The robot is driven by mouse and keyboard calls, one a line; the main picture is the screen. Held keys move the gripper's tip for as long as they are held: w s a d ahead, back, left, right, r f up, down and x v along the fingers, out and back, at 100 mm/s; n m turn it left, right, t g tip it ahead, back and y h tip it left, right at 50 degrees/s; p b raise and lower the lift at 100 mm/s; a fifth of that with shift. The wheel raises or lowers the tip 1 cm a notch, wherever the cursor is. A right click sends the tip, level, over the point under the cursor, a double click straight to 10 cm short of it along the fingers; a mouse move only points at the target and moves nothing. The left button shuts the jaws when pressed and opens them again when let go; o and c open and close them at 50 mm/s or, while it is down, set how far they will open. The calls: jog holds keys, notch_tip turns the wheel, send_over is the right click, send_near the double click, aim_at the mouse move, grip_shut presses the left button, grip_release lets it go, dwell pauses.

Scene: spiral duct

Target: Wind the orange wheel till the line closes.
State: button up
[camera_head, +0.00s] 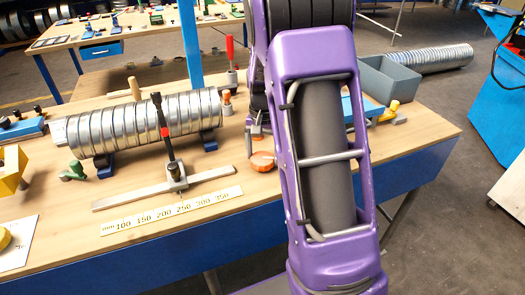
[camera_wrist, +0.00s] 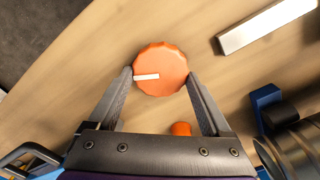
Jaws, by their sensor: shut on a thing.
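The orange wheel (camera_wrist: 165,62) has a scalloped rim and a white bar mark on its face, which points left in the wrist view. My gripper (camera_wrist: 160,75) is shut on it, with one finger on each side of the rim. In the head view the wheel (camera_head: 262,161) shows at the edge of my purple arm, which hides most of my gripper. A ribbed metal spiral duct (camera_head: 100,131) lies on blue supports to the left. I cannot tell which line the wheel works on.
A metal rail (camera_head: 120,200) with an upright black bar and a ruler (camera_head: 170,211) lie in front of the duct. A grey bin (camera_head: 388,80) stands at the right back of the bench (camera_head: 420,130). A small orange part (camera_wrist: 181,128) sits near the wheel.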

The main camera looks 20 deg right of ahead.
aim_at(263, 157)
jog(key=shift+m, duration=0.6)
jog(key=o, duration=1.2)
jog(key=shift+c, duration=0.2)
notch_tip(263, 157, up, 18)
jog(key=p, duration=0.1)
jog(key=shift+f+p, duration=0.25)
jog(key=shift+p, duration=0.1)
